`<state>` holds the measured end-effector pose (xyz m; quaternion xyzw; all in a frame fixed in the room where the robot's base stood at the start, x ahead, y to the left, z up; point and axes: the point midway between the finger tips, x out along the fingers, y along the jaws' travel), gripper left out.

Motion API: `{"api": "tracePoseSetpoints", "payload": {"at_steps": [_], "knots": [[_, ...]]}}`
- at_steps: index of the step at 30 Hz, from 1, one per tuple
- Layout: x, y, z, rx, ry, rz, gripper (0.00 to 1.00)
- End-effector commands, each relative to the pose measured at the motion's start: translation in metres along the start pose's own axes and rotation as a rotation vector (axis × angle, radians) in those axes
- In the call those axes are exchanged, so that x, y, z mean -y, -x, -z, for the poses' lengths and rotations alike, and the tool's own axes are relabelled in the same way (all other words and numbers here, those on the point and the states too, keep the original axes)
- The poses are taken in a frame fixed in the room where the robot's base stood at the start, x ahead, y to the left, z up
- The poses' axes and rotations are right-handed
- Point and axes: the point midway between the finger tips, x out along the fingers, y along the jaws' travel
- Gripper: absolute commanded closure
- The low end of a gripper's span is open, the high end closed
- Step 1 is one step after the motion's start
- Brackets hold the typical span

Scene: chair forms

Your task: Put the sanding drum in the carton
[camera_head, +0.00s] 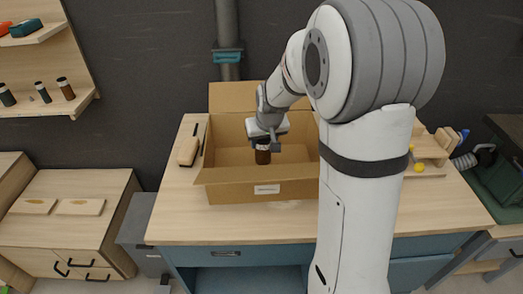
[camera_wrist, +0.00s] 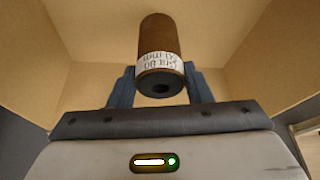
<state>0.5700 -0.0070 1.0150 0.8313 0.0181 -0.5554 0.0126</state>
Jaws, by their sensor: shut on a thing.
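The sanding drum (camera_head: 263,154) is a brown cylinder. In the wrist view the drum (camera_wrist: 160,50) has a white printed label band and a dark end with a hole facing the camera. My gripper (camera_head: 264,140) is shut on it, with a blue-grey finger on each side (camera_wrist: 158,82). The open cardboard carton (camera_head: 230,190) stands on the workbench with its flaps out and a small white label on the front. The gripper and drum are over the carton's opening, within its walls as seen from the head. The drum's clearance from the carton floor cannot be told.
The workbench (camera_head: 175,222) has a wooden-handled brush (camera_head: 188,151) left of the carton. A wooden rack (camera_head: 430,150) with small items stands at the right, partly behind my arm. A wall shelf (camera_head: 50,104) at the left bears several small cylinders. The bench's front left is clear.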

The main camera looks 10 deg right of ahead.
Motion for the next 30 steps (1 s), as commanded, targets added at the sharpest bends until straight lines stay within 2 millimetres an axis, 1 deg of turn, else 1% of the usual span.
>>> {"api": "tracePoseSetpoints", "payload": {"at_steps": [7, 19, 20, 27, 30], "knots": [[0.0, -0.03, -0.013, 0.003, 0.0, 0.0, 0.82], [0.001, -0.037, -0.015, 0.0, 0.001, 0.0, 0.82], [0.001, -0.036, -0.015, 0.0, 0.001, 0.0, 0.53], [0.001, -0.035, -0.015, 0.001, 0.001, 0.001, 0.33], [0.001, -0.035, -0.015, 0.001, 0.001, 0.001, 0.33]]}}
